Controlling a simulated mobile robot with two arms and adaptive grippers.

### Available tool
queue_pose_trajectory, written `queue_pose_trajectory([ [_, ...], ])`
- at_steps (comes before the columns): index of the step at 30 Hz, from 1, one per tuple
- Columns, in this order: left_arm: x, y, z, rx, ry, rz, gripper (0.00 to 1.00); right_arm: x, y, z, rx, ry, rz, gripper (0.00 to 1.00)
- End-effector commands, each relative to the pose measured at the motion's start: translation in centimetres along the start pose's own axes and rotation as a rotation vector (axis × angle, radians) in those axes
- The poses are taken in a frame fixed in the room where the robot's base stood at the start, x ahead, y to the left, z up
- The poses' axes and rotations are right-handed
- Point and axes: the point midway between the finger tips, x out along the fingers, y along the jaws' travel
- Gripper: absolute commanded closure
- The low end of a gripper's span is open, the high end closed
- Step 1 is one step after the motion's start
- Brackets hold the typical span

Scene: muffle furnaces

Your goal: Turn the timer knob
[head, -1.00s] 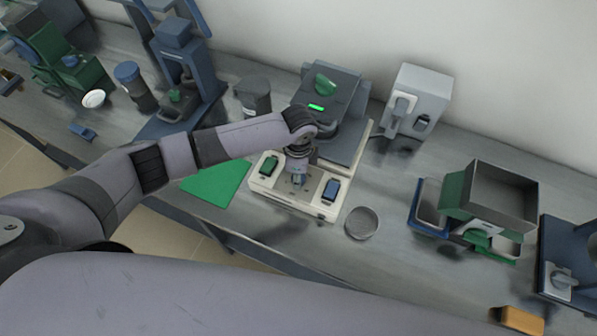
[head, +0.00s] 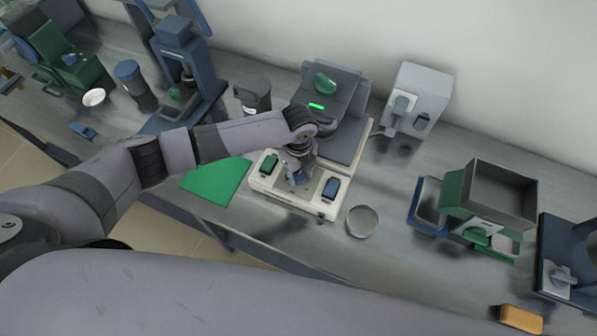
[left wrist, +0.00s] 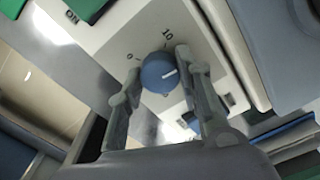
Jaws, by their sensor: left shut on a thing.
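The timer knob (left wrist: 160,73) is round and blue with a white mark, and shows in the left wrist view on a pale panel marked 0 and 10. My left gripper (left wrist: 158,82) has one finger on each side of the knob and is shut on it. In the head view the left gripper (head: 299,178) reaches down onto the white base panel (head: 318,207) of the device, between a green switch (head: 268,164) and a blue switch (head: 331,188). The gripper hides the knob there. My right gripper is not in view.
A green mat (head: 217,182) lies left of the device, and a round dish (head: 362,221) stands close to its right. A grey box-shaped unit (head: 417,99) is behind right. An open-topped box (head: 493,194) stands further right. A dark jar (head: 254,94) is behind left.

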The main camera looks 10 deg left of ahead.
Motion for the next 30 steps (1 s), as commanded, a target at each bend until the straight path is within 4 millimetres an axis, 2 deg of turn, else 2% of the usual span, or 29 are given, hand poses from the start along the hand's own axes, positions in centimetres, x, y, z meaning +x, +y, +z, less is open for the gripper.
queue_pose_trajectory([
  [17,-0.11,-0.11,0.07,0.031,-0.001,-0.003,0.95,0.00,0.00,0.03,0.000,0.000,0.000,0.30],
  [18,-0.11,-0.11,0.07,0.031,-0.001,-0.003,0.66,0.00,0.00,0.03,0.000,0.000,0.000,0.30],
  [26,-0.06,-0.06,0.04,0.030,-0.001,-0.002,0.48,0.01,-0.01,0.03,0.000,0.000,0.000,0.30],
  [30,-0.04,-0.03,0.02,0.031,-0.001,-0.001,0.47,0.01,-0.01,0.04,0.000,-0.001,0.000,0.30],
])
